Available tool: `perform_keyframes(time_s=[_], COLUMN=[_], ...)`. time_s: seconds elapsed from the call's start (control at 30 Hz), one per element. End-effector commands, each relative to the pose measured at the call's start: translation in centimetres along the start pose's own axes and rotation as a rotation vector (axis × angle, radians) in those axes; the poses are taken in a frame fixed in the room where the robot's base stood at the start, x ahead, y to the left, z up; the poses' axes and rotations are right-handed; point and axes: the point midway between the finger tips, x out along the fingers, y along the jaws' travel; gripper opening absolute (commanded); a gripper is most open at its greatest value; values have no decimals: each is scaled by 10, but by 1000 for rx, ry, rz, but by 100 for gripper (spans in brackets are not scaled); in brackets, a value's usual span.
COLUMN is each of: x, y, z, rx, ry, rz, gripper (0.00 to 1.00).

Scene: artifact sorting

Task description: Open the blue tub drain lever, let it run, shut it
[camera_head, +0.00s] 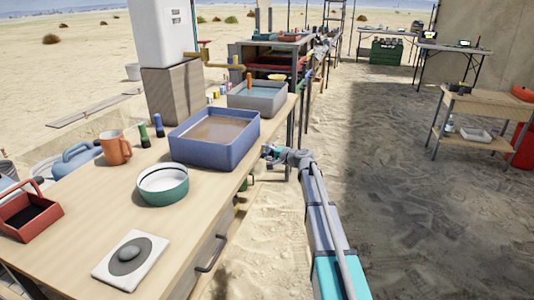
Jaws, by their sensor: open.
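The blue tub (193,150) stands on the wooden table near its right edge. It holds murky brown water. My gripper (266,153) is at the table's right edge, just right of the tub's near right corner. It is open, small in the picture, and I see nothing between its fingers. I cannot tell whether it touches anything.
A grey tub (262,104) of bluish water stands behind the blue tub. A green bowl (163,194), orange mug (116,148), red caddy (28,214) and white slab (110,272) with a stone share the table (190,240).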

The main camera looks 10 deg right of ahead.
Motion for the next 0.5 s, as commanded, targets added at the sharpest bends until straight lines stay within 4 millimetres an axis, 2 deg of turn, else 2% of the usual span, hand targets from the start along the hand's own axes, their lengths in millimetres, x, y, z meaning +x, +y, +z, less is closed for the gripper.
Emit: perform_keyframes(time_s=[0.27,0.5], x=[-5,-24], y=[-1,-1], z=[0,1], rx=[1,2], ry=[1,0], rz=[-1,-1], gripper=[60,60])
